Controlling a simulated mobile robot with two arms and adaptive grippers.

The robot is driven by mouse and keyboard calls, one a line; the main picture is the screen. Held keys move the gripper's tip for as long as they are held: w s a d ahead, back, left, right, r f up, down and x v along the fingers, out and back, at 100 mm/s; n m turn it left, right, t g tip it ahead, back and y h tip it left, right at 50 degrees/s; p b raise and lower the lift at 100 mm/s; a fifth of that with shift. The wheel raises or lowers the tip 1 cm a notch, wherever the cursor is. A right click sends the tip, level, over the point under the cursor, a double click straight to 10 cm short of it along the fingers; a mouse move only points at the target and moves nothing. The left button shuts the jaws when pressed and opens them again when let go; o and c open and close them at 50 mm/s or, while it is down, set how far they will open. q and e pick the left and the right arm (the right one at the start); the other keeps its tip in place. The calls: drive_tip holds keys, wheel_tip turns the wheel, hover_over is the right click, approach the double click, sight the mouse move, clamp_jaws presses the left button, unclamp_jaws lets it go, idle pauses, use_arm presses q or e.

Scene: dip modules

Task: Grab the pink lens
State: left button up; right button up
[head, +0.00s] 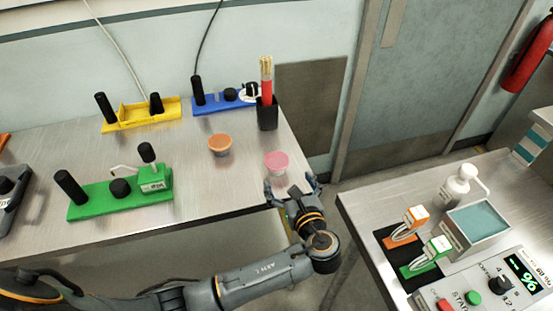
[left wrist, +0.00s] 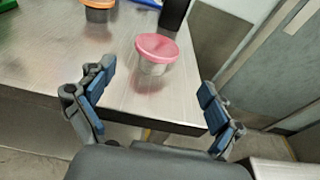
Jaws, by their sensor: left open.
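The pink lens (head: 276,161) is a round piece with a pink top and a clear lower part. It stands upright on the metal table near its right end, and it also shows in the left wrist view (left wrist: 157,52). My left gripper (head: 293,188) is open at the table's front right corner, just short of the lens. In the left wrist view, its blue-padded fingers (left wrist: 158,102) are spread wide with nothing between them, and the lens sits ahead of them, roughly centred and apart from both. My right gripper is not in view.
An orange-topped piece (head: 220,144) stands left of the lens. A black holder (head: 267,112) with red sticks is behind it. Green (head: 120,197), yellow (head: 141,115) and blue (head: 222,101) modules stand further left and back. A second table (head: 363,212) with devices is at right, across a gap.

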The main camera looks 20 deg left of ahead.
sight(279, 165)
use_arm(q)
drive_tip(key=shift+x, duration=0.9)
drive_tip(key=x, duration=0.1)
drive_tip(key=p+x, duration=0.1)
drive_tip(key=x, duration=0.1)
drive_tip(key=r+x, duration=0.1)
drive_tip(key=x, duration=0.1)
drive_tip(key=shift+s+a, duration=0.15)
drive_tip(key=shift+a, duration=0.15)
drive_tip(key=shift+w+a+f, duration=0.1)
drive_tip(key=shift+w+a, duration=0.05)
drive_tip(key=shift+w, duration=0.1)
drive_tip(key=c, duration=1)
